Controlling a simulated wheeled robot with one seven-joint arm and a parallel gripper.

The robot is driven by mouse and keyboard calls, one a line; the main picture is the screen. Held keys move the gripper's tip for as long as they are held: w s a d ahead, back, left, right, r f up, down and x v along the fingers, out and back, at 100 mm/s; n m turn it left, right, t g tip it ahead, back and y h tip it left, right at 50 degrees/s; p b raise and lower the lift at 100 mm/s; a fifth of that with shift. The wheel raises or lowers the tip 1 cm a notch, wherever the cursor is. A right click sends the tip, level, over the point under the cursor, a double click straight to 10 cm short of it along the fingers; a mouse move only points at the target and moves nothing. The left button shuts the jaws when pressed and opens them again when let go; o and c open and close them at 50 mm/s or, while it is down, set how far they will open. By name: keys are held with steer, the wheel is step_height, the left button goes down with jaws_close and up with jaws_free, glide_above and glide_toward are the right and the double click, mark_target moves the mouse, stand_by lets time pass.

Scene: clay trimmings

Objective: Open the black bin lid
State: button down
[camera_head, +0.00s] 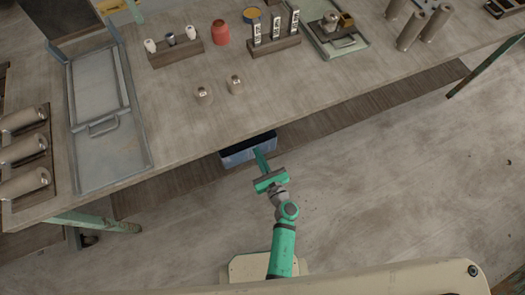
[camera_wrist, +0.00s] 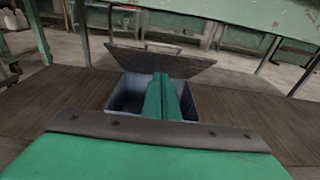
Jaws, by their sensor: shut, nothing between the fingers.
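The bin (camera_wrist: 124,94) is a blue-grey box on the lower shelf, and its open mouth shows in the wrist view. Its dark lid (camera_wrist: 165,62) stands raised and tilted at the bin's far side. In the head view, the bin (camera_head: 240,157) shows only partly, with a dark strip above its blue front, and the table edge hides the rest. My gripper (camera_head: 259,152) reaches to the bin's front. Its green fingers (camera_wrist: 161,78) are shut with nothing held and overlap the bin's opening. I cannot tell whether they touch the lid.
The worktable (camera_head: 330,80) overhangs the wooden lower shelf (camera_head: 165,188). Two small pots (camera_head: 235,84) stand near the table's front. A metal tray (camera_head: 110,165) lies at left, and a red jar (camera_head: 220,33) stands farther back. The floor (camera_head: 400,190) at right is clear.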

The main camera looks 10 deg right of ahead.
steer(key=w+a+r, duration=0.1)
steer(key=w+a, duration=0.2)
steer(key=w, duration=0.6)
steer(key=shift+w+r, duration=0.25)
steer(key=shift+r, duration=0.15)
steer(key=shift+a, duration=0.1)
